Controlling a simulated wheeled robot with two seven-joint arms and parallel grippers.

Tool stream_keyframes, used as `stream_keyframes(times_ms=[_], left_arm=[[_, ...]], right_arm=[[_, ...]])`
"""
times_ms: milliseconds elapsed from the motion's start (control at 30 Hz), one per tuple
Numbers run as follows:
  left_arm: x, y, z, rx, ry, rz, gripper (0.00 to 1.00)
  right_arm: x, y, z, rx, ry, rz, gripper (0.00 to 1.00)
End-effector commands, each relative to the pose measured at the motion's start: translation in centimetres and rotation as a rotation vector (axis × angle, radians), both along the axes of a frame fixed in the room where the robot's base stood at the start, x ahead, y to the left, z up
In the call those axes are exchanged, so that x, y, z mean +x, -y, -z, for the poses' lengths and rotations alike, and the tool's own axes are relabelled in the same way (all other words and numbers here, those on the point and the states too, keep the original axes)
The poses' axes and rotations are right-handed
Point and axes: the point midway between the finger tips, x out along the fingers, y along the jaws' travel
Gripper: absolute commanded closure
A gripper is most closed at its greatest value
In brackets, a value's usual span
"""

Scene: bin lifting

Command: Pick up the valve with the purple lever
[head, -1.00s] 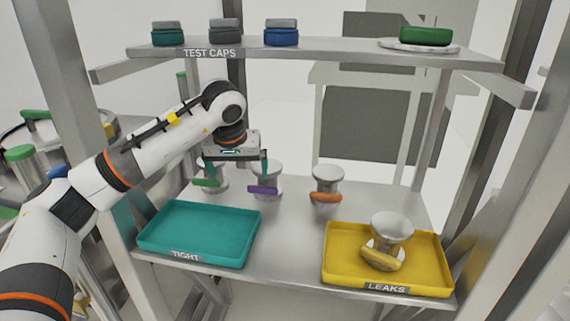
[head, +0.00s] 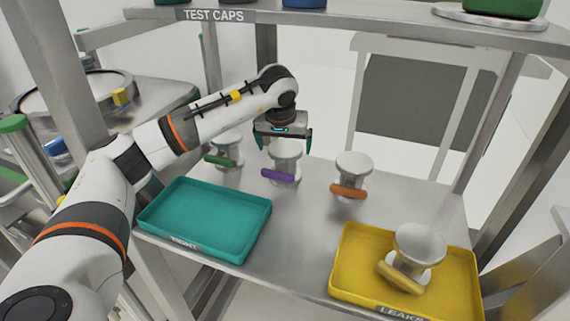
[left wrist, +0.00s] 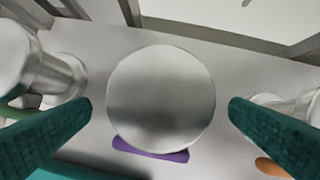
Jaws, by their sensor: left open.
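The valve with the purple lever (head: 281,176) stands upright on the metal shelf, between the green-lever valve and the orange-lever valve. My left gripper (head: 284,138) is open and empty, directly above it, with one teal finger on each side of its round top. In the left wrist view the round steel top (left wrist: 161,100) lies centred between the two fingertips, apart from both, and the purple lever (left wrist: 150,150) shows at its lower edge. My right gripper is not in view.
The green-lever valve (head: 222,160) stands close on the left, the orange-lever valve (head: 350,190) on the right. A teal tray (head: 205,248) labelled TIGHT is empty. A yellow tray (head: 345,280) labelled LEAKS holds a yellow-lever valve (head: 418,246). An upper shelf (head: 350,27) carries test caps.

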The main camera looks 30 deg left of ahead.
Motion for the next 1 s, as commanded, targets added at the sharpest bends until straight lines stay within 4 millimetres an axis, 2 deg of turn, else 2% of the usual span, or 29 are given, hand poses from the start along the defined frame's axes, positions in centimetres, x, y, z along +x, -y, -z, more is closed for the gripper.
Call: stream_keyframes(times_ms=[367,667,1000], left_arm=[[1.3,-0.5,4.5,0.0,-0.003,0.0,0.0],[1.5,-0.6,5.0,0.001,0.001,0.001,0.0],[1.5,-0.6,5.0,0.0,0.001,0.0,0.54]], right_arm=[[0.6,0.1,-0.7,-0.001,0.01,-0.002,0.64],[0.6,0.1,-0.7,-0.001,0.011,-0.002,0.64],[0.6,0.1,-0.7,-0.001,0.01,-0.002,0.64]])
